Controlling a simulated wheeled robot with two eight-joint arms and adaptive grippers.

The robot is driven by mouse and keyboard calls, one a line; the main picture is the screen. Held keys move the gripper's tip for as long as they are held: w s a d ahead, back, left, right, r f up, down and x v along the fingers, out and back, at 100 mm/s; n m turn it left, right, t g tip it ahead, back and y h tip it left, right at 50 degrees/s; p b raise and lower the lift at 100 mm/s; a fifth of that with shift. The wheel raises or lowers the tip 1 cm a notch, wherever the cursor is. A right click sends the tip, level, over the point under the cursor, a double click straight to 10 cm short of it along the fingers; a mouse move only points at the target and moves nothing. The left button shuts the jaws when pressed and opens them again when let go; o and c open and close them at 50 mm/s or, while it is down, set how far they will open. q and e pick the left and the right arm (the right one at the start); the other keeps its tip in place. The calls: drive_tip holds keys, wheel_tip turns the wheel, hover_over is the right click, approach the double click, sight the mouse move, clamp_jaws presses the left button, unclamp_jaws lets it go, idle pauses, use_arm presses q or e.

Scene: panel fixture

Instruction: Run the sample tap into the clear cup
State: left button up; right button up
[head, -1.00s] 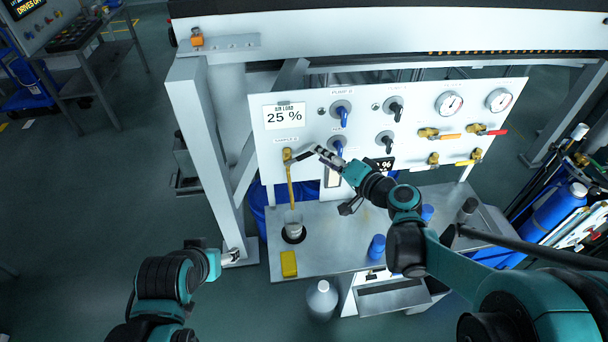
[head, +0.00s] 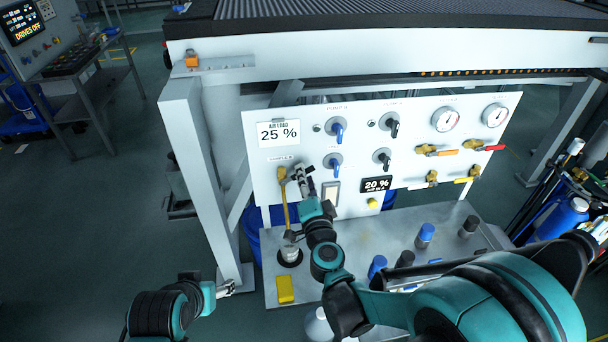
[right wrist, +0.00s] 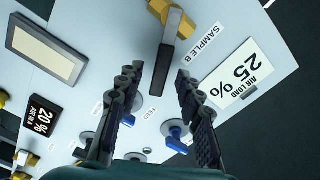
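The brass sample tap (head: 283,174) is on the white panel under the SAMPLE B label, with a thin brass spout running down. In the right wrist view the tap's grey lever (right wrist: 172,36) with a dark end points in between my fingertips. My right gripper (head: 303,180) is at the tap; in the right wrist view (right wrist: 158,76) its fingers stand apart, one on each side of the lever's line, without visible grip. The clear cup (head: 290,254) stands upright on the bench over a dark ring below the spout. My left gripper (head: 227,288) is low left, its fingers too small to judge.
A yellow block (head: 285,290) lies in front of the cup. Several blue- and black-capped bottles stand on the bench (head: 440,222) to the right. Blue knobs (head: 333,160) sit right of the tap. A pale frame post (head: 200,190) rises between my left arm and the panel.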

drive_tip(key=shift+w+a, duration=0.1)
drive_tip(key=shift+w, duration=1.2)
clamp_jaws()
drive_tip(key=shift+d+f+m+b, duration=0.25)
drive_tip(key=shift+f+m+b, duration=0.55)
drive_tip(key=shift+m+b, duration=0.35)
drive_tip(key=m, duration=0.1)
drive_tip(key=f+m+b, duration=0.1)
drive_tip(key=m, duration=0.1)
drive_tip(key=shift+d+f, duration=0.1)
drive_tip(key=shift+f, duration=0.05)
